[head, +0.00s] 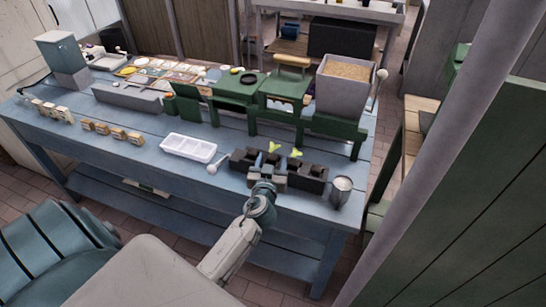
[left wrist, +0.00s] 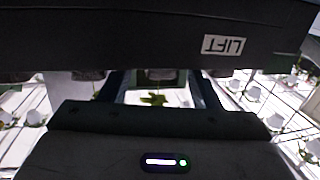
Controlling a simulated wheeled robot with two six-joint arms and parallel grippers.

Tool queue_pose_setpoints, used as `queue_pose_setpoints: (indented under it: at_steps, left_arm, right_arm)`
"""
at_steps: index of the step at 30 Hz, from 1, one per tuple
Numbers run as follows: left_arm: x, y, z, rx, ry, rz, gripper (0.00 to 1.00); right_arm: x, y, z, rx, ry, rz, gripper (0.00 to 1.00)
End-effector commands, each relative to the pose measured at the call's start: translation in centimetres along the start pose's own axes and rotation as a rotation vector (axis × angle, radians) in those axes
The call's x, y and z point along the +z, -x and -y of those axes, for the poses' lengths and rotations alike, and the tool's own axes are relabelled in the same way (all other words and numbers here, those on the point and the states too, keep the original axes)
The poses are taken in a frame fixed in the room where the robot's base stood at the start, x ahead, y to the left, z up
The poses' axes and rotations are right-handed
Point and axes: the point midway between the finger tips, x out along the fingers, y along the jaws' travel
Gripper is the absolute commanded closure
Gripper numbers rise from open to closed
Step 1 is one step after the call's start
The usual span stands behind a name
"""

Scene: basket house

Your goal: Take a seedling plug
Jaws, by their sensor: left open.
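Two seedlings with bright green leaves, one at left (head: 274,147) and one at right (head: 295,153), stand behind my gripper in the head view, among dark blocks (head: 309,178) with several cells. My left gripper (head: 266,184) is over the front of these blocks, close to the seedlings. In the left wrist view, green leaves (left wrist: 154,99) show between the two open fingers (left wrist: 160,88). The gripper looks empty, and the plug below the leaves is hidden. I cannot tell whether the fingers touch anything. My right gripper is out of view.
A white tray with compartments (head: 189,148) lies left of the blocks, with a white scoop (head: 216,165) beside it. A metal cup (head: 341,190) stands at right near the blue table's (head: 150,180) front edge. A tall grain-filled bin (head: 344,91) stands behind. A dark bar marked LIFT (left wrist: 160,40) crosses the wrist view.

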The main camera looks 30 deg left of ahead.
Motion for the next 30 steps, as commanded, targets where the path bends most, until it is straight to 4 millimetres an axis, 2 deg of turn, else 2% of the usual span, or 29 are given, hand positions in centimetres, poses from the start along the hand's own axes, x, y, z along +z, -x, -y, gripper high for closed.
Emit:
queue_pose_setpoints:
  at_steps: [5,8,13,23,30]
  left_arm:
    - [0.1,0.0,0.0,0.000,0.000,0.001,0.43]
    - [0.1,0.0,0.0,0.000,0.000,0.001,0.59]
    - [0.1,0.0,0.0,0.000,0.000,0.001,0.92]
    - [0.0,0.0,0.0,0.000,0.001,0.001,0.94]
    - [-1.5,0.1,0.0,0.001,0.002,-0.002,0.94]
  right_arm:
    - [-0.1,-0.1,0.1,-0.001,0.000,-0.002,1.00]
    - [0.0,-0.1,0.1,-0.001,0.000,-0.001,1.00]
    - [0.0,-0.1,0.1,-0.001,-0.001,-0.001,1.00]
    - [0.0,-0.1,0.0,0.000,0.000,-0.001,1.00]
    - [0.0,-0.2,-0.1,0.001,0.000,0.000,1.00]
